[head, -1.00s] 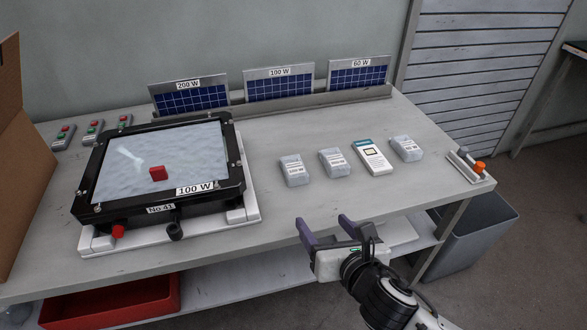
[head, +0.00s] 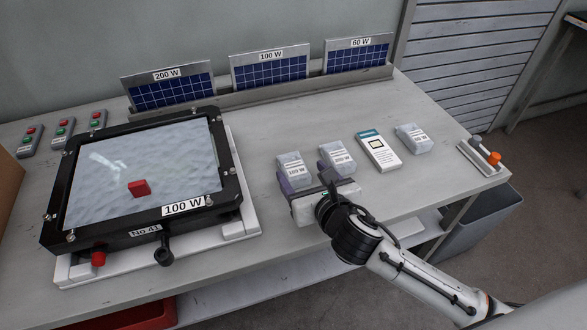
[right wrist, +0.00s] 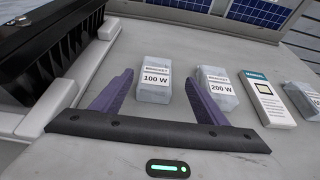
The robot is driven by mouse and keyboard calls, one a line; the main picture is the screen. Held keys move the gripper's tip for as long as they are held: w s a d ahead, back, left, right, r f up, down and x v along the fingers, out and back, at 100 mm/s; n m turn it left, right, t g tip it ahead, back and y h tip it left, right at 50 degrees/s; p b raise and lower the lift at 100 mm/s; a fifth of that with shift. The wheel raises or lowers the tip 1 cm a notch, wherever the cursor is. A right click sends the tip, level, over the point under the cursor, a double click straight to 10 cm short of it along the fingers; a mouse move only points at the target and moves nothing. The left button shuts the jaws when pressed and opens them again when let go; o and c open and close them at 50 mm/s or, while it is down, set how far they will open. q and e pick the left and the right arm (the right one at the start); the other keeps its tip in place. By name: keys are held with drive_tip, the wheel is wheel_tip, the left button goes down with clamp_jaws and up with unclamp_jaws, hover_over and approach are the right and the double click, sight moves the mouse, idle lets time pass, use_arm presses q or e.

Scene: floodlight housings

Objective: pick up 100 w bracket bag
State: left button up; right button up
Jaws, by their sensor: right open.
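The 100 W bracket bag (head: 293,161) is a small clear bag with a white label, lying at the left end of a row on the bench. In the right wrist view the label "BRACKET 100 W" reads clearly on the bag (right wrist: 154,92). My right gripper (head: 308,184) is open and empty at the near side of this bag. In the right wrist view its purple fingers (right wrist: 159,76) appear on either side of the bag, with gaps; its height above the bench is hard to tell. My left gripper is not in view.
The 200 W bracket bag (head: 338,154) lies close on the right, near the right finger. Beyond it are a manual box (head: 381,153) and another bag (head: 413,138). A floodlight housing (head: 140,180) fills the left. Solar panels (head: 270,73) stand behind.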

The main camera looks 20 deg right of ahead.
sight(295, 168)
drive_tip(key=x, duration=0.4)
drive_tip(key=shift+a+b, duration=0.3)
drive_tip(key=shift+a, duration=0.1)
drive_tip(key=shift+w+f, duration=0.15)
drive_tip(key=shift+w, duration=0.35)
drive_tip(key=c, duration=1.2)
